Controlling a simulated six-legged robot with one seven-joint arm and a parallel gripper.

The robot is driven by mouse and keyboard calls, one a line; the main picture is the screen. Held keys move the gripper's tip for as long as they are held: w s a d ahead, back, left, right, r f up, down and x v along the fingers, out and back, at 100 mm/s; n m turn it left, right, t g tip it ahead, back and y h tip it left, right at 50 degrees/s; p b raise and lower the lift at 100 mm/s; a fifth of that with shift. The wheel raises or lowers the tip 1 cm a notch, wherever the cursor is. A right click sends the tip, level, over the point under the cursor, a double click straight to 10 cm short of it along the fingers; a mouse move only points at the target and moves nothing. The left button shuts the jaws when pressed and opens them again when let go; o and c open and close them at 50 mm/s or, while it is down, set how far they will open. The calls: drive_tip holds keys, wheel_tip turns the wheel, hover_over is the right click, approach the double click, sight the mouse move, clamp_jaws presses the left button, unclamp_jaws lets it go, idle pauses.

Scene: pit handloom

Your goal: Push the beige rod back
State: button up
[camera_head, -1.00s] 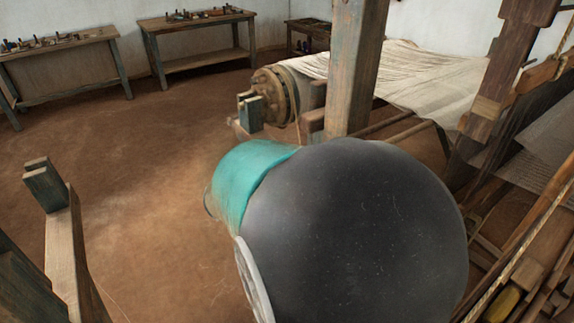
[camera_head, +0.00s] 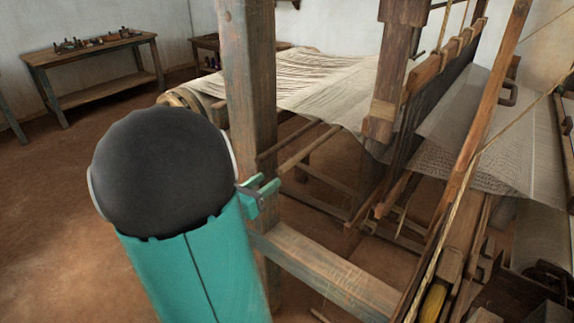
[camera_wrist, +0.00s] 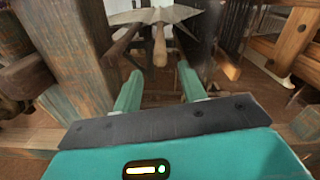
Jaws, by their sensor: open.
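The beige rod (camera_head: 309,149) sticks out of the loom's side under the stretched cloth, with its near end close to my gripper (camera_head: 262,192). In the wrist view the rod (camera_wrist: 159,48) points toward the camera, its rounded end just beyond and between the fingertips. My gripper (camera_wrist: 160,76) has its two teal fingers apart with nothing between them. I cannot tell whether a fingertip touches the rod. In the head view my gripper is beside the thick upright post, and part of it is hidden by my arm.
A thick wooden post (camera_head: 250,110) stands close beside my gripper. A low beam (camera_head: 325,270) runs below it. A second, darker rod (camera_head: 285,141) lies left of the beige one. Cloth (camera_head: 325,85) spans above. A workbench (camera_head: 95,62) stands far left, with open floor before it.

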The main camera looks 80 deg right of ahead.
sight(286, 163)
drive_tip(key=x, duration=0.9)
drive_tip(key=shift+s+d, duration=0.1)
drive_tip(key=shift+s, duration=0.05)
clamp_jaws()
